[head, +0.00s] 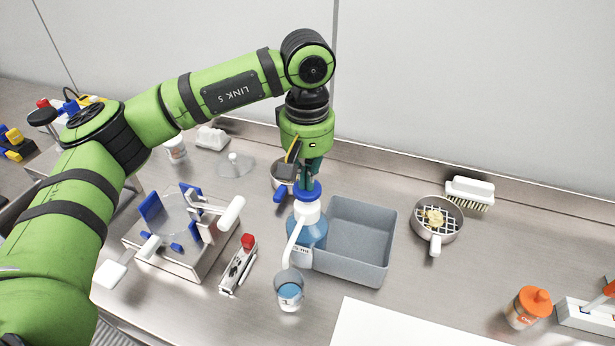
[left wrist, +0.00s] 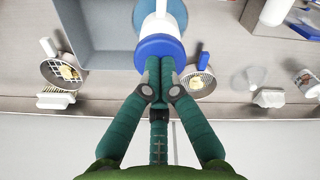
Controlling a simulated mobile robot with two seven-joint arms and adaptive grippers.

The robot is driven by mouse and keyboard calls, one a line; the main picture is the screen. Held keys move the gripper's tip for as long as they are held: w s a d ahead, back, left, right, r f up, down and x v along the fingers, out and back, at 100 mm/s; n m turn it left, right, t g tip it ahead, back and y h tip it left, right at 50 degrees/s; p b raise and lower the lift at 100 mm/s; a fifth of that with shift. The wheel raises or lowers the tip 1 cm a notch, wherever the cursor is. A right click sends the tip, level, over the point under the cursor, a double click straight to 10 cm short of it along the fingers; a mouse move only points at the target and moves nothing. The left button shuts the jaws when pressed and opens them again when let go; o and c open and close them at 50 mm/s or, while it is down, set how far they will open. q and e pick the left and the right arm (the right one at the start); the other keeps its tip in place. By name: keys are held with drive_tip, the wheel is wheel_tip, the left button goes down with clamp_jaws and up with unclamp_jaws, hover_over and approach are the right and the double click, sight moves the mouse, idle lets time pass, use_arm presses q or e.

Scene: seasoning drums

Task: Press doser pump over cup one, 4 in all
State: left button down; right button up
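The doser pump (head: 309,228) is a blue bottle with a white neck and a blue pump head, standing upright at the left side of the grey bin. Its white spout reaches down and left over a clear cup (head: 289,293), which has blue on it or in it. My left gripper (head: 309,180) is directly above the pump, pointing down. In the left wrist view its fingertips (left wrist: 158,72) are together with nothing visible between them, at the blue pump head (left wrist: 160,50). They appear to touch its top; I cannot tell how far it is pressed. My right gripper is not in view.
The empty grey bin (head: 357,240) stands right of the pump. A metal fixture (head: 180,240) with white handles and a red-capped tool (head: 239,265) are to the left. A strainer pan (head: 436,220), a brush (head: 470,191) and an orange-capped jar (head: 529,307) are to the right.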

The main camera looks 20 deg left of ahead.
use_arm(q)
drive_tip(key=shift+r+p, duration=1.25)
drive_tip(key=shift+r, duration=1.1)
drive_tip(key=shift+f, duration=0.15)
drive_tip(key=shift+f+b, duration=2.15)
drive_tip(key=shift+f, duration=0.15)
drive_tip(key=shift+r, duration=0.15)
drive_tip(key=shift+r+p, duration=1.4)
drive_tip(key=shift+r, duration=0.85)
drive_tip(key=shift+f, duration=0.15)
